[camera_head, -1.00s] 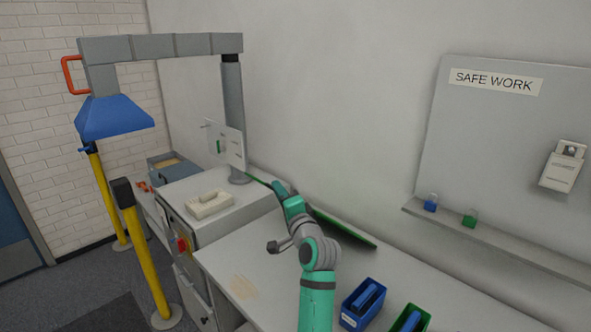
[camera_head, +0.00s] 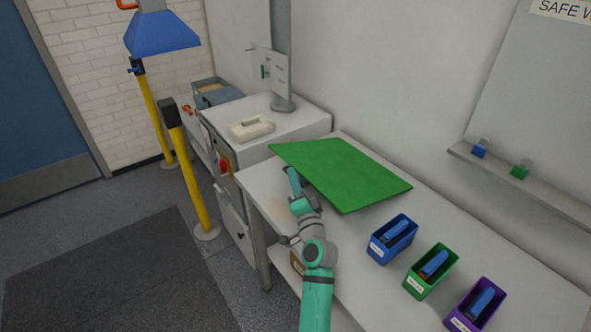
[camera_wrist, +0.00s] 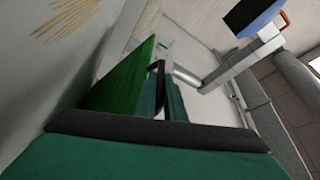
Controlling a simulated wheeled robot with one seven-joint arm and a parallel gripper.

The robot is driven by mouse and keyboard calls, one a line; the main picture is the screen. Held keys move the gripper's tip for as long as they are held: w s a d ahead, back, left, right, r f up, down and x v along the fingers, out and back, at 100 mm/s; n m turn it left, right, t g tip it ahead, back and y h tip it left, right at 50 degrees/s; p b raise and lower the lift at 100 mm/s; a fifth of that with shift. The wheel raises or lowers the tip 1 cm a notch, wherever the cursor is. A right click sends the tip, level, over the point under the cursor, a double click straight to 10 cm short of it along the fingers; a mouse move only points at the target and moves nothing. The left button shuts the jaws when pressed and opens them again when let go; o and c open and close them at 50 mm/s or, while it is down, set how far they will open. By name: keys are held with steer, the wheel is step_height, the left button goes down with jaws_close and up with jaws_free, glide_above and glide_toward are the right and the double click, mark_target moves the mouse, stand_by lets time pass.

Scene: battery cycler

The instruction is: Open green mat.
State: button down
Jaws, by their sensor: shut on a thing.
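The green mat (camera_head: 345,176) shows its broad green face in the head view, at the back of the white table near the wall. Its left part reaches to the grey cabinet's edge. It looks tilted rather than lying flat, though how far is hard to tell. My gripper (camera_head: 290,173) is at the mat's near left edge, shut on it. In the wrist view the mat (camera_wrist: 124,84) runs up beside my dark fingers (camera_wrist: 162,92). The exact contact is partly hidden by the gripper.
Blue (camera_head: 392,239), green (camera_head: 431,271) and purple (camera_head: 474,305) bins with blue items stand on the table, right of my arm. A grey cabinet (camera_head: 290,121) with a white device (camera_head: 251,128) stands at the left. A yellow post (camera_head: 190,170) stands on the floor.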

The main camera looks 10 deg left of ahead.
stand_by(0.4)
steer(key=c, duration=2.1)
jaws_free()
steer(key=shift+s+f, duration=0.1)
steer(key=v, duration=1)
steer(key=shift+s+d+f, duration=0.1)
steer(key=shift+s+d, duration=0.05)
steer(key=shift+s, duration=0.15)
steer(key=shift+w+f, duration=0.1)
